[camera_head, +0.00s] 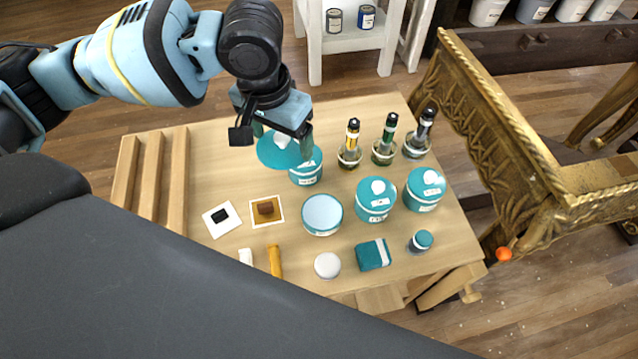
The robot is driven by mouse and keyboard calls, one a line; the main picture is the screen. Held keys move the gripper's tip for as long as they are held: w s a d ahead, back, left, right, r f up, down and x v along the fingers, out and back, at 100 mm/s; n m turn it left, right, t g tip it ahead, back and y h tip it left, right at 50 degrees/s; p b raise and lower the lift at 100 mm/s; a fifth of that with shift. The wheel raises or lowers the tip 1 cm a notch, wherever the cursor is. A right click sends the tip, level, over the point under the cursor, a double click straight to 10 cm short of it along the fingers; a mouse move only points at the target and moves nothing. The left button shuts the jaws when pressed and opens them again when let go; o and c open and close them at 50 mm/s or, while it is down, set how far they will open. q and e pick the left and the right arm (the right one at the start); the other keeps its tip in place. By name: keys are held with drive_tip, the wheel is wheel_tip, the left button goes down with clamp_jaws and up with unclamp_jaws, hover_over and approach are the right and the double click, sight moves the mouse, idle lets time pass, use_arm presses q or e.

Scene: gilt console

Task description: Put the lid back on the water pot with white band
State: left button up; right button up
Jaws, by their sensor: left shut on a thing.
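My left gripper (282,137) is shut on the white knob of a teal lid (277,153), held above the table at its upper middle. The lid overlaps a teal pot (306,173) with white markings and hides part of its top; I cannot tell whether they touch. In front of it stands another teal pot (322,215) with a pale, round top and no knob. Two more teal pots, a middle one (376,200) and a right one (425,190), have lids with white knobs. I cannot tell clearly which pot has the white band. My right gripper is not in view.
On the wooden table (220,160) stand several dark-necked bottles (384,144) at the back right. A teal box (373,254), a small teal-capped jar (421,242), a white round piece (327,265) and a yellow stick (275,261) lie in front. A gilt console (470,110) stands right.

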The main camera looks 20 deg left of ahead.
use_arm(q)
drive_tip(key=w+d+f+m+h+p, duration=0.1)
drive_tip(key=w+d+f+m+p, duration=0.25)
drive_tip(key=m, duration=0.75)
drive_tip(key=m+g+p, duration=0.2)
drive_tip(key=m+p, duration=0.1)
drive_tip(key=m, duration=0.9)
hover_over(323, 212)
wheel_tip(323, 212, down, 9)
drive_tip(key=shift+a+r, duration=0.1)
drive_tip(key=shift+a, duration=0.1)
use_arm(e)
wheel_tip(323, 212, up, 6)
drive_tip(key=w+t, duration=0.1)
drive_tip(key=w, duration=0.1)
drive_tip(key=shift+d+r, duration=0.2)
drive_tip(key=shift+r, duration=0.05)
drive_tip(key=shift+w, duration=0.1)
